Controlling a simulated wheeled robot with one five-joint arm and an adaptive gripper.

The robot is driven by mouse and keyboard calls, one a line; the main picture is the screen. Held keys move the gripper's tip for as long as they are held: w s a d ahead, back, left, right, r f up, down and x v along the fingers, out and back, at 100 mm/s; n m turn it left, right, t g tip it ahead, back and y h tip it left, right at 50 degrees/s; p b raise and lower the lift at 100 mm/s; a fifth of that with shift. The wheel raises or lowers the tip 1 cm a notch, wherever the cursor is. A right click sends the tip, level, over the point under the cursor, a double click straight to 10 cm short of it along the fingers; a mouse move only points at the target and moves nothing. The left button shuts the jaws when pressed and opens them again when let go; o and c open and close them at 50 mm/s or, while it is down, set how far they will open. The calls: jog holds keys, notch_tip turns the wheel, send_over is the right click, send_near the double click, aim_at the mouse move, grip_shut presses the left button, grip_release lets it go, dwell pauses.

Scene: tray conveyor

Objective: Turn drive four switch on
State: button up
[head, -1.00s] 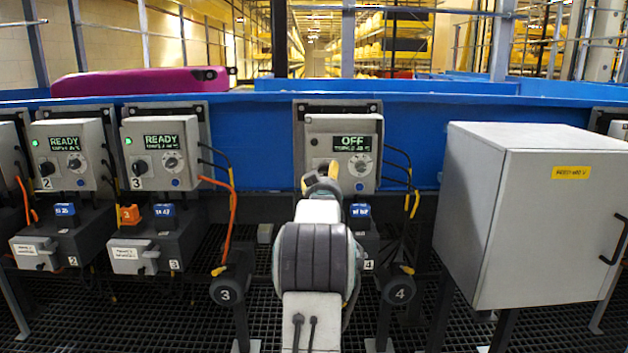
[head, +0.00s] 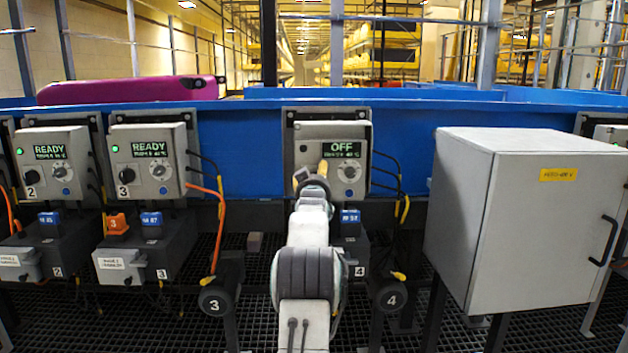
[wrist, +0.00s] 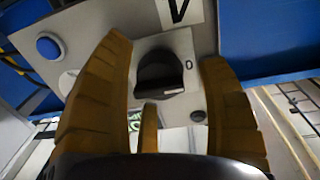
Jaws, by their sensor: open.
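The drive four box (head: 361,140) is a grey panel on the blue conveyor side, and its display (head: 344,148) reads OFF. My gripper (head: 317,172) is raised in front of its lower left part and hides the switch in the head view. In the wrist view the black rotary switch (wrist: 160,75) sits on a grey plate, with a small 0 mark beside it. My open gripper (wrist: 163,50) has its yellow-brown fingers on either side of the switch. I cannot tell whether they touch it. A blue button (wrist: 50,47) also shows on the panel.
Drive three box (head: 148,160) and drive two box (head: 55,165), both reading READY with green lights, stand to the left. A large grey cabinet (head: 480,220) stands close on the right. Black and yellow cables (head: 404,208) hang beside the drive four box.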

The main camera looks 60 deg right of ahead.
dwell(0.4)
jog(key=c, duration=1.2)
